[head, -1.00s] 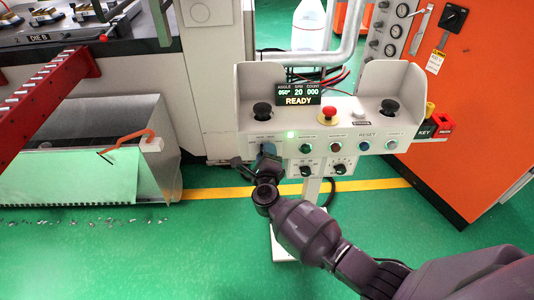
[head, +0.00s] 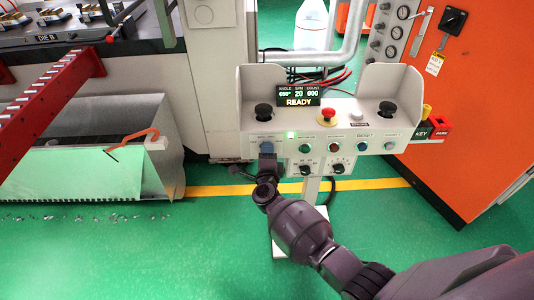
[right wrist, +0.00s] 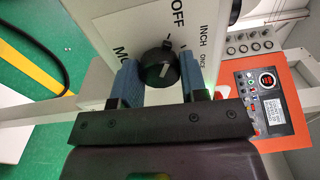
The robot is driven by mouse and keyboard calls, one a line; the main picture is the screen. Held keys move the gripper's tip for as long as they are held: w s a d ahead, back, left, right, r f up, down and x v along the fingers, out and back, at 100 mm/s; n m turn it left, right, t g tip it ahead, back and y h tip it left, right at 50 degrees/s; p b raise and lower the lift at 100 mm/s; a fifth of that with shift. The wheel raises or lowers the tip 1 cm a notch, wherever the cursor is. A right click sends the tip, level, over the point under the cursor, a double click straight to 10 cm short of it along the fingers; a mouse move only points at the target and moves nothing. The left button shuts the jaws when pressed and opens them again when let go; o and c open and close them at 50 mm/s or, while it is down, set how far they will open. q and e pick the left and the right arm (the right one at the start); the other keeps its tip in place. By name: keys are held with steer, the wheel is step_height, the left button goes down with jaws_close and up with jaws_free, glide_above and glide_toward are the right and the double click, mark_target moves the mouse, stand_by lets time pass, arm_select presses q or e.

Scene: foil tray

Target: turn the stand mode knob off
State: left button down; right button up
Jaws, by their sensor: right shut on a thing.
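The stand mode knob (right wrist: 158,68) is a round black knob with a short white mark, on a white panel face printed with OFF, INCH and other words. I cannot tell exactly which word the mark points to. My right gripper (right wrist: 161,82) has its two blue fingers on either side of the knob, shut on it. In the head view my right gripper (head: 267,150) is at the lower left of the control stand (head: 340,110) and hides the knob. My left gripper is not in view.
The stand has a READY display (head: 298,95), a red mushroom button (head: 327,115), two black palm buttons and several small buttons and selectors close to my gripper. An orange cabinet (head: 480,110) stands right. A press with a red rail (head: 50,95) stands left.

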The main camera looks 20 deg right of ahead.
steer(key=shift+f, duration=0.1)
steer(key=o, duration=0.9)
steer(key=p+v, duration=0.1)
steer(key=v, duration=0.9)
steer(key=shift+s+a, duration=0.15)
steer(key=shift+s, duration=0.25)
